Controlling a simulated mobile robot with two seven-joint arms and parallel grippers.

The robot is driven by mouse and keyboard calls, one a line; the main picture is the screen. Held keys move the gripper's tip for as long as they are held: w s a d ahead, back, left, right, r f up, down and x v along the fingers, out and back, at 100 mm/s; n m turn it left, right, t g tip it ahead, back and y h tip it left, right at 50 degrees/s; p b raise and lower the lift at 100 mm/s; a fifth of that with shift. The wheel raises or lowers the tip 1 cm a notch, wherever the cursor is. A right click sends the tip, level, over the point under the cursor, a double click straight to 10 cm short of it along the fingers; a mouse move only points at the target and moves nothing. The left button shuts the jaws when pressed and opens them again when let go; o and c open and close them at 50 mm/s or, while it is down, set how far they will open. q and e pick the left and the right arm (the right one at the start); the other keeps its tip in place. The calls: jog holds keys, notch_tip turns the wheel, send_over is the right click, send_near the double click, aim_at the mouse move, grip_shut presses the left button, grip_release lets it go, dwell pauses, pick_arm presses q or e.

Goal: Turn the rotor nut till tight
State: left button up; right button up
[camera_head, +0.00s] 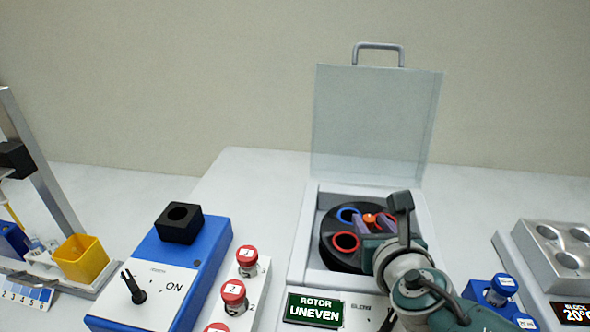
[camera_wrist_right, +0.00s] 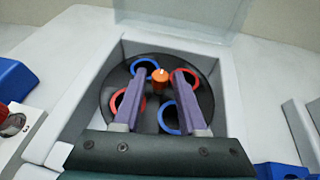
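The orange rotor nut (camera_wrist_right: 160,76) stands at the centre of the dark round rotor (camera_wrist_right: 117,85), which has red and blue rings around its rim. The nut also shows in the head view (camera_head: 369,218), partly hidden by my gripper. My right gripper (camera_wrist_right: 159,75) reaches over the rotor with its purple fingers spread, one on each side of the nut. Gaps show between the fingers and the nut. In the head view the right gripper (camera_head: 373,221) is inside the open centrifuge (camera_head: 297,252). My left gripper is not in view.
The clear lid (camera_head: 375,125) stands open behind the rotor. A display (camera_head: 314,311) reads "ROTOR UNEVEN". Left are a blue device (camera_head: 205,255) with a black block and red-capped tubes (camera_head: 247,260). Right are a blue rack (camera_head: 480,292) and a metal block (camera_head: 535,265).

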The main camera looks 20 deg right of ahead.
jog(key=shift+o, duration=1)
jog(key=shift+s+r, duration=0.15)
jog(key=shift+s, duration=0.05)
jog(key=p+v, duration=0.4)
jog(key=v, duration=0.4)
jog(key=shift+s+a+r, duration=0.1)
jog(key=shift+s+a, duration=0.05)
jog(key=shift+a, duration=0.05)
jog(key=shift+s+a+r, duration=0.15)
jog(key=shift+s+a, duration=0.05)
jog(key=shift+s, duration=0.3)
